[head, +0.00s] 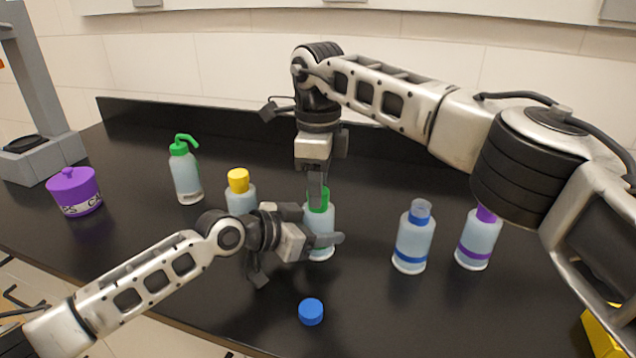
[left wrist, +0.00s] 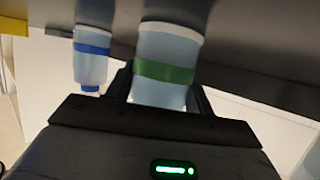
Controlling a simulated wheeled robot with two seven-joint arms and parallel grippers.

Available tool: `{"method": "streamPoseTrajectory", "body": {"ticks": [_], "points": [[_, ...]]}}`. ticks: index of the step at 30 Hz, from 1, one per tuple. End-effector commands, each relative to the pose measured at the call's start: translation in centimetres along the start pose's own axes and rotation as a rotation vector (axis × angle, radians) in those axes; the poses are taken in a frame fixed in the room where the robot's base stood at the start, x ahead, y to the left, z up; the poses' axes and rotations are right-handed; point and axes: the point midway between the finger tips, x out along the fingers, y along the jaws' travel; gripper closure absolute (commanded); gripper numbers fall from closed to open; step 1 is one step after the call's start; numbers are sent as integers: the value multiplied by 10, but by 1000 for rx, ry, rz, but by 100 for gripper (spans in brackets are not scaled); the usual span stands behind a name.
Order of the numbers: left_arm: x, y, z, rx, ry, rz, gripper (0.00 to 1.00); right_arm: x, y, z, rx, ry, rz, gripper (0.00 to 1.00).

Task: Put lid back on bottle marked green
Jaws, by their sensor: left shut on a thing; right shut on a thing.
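The bottle marked green (head: 321,218) stands upright on the black bench in the middle of the head view. Its green band (left wrist: 163,72) shows in the left wrist view. My left gripper (head: 318,241) is shut around the bottle's body from the left. The green lid (head: 319,201) is at the top of the bottle, in line with it. My right gripper (head: 318,188) points down from above and is shut on the green lid. Its fingers partly cover the lid, so I cannot tell whether the lid is fully seated.
A loose blue lid (head: 311,312) lies in front. A blue-banded bottle (head: 413,243) and a purple-banded bottle (head: 479,240) stand right. A yellow-capped bottle (head: 239,196) stands close behind my left arm. A green-topped wash bottle (head: 186,174) and a purple pot (head: 75,192) are left.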

Motion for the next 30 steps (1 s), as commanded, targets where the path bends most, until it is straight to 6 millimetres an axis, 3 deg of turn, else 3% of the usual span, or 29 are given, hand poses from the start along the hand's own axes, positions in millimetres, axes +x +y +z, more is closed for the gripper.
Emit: {"method": "streamPoseTrajectory", "body": {"ticks": [6,12,16,17,19,26,30], "points": [[0,0,0,0,0,0,100,0,0,0,557,0,0,94],[0,0,0,0,0,0,100,0,0,0,920,-1,1,94],[0,0,0,0,0,0,100,0,0,0,910,-1,1,94],[0,0,0,0,0,0,100,0,0,0,910,-1,0,61],[0,0,0,0,0,0,100,0,0,0,909,-1,0,41],[0,0,0,0,0,0,100,0,1,1,906,-1,2,41],[0,0,0,0,1,0,100,-10,0,1,906,-2,0,41]]}}
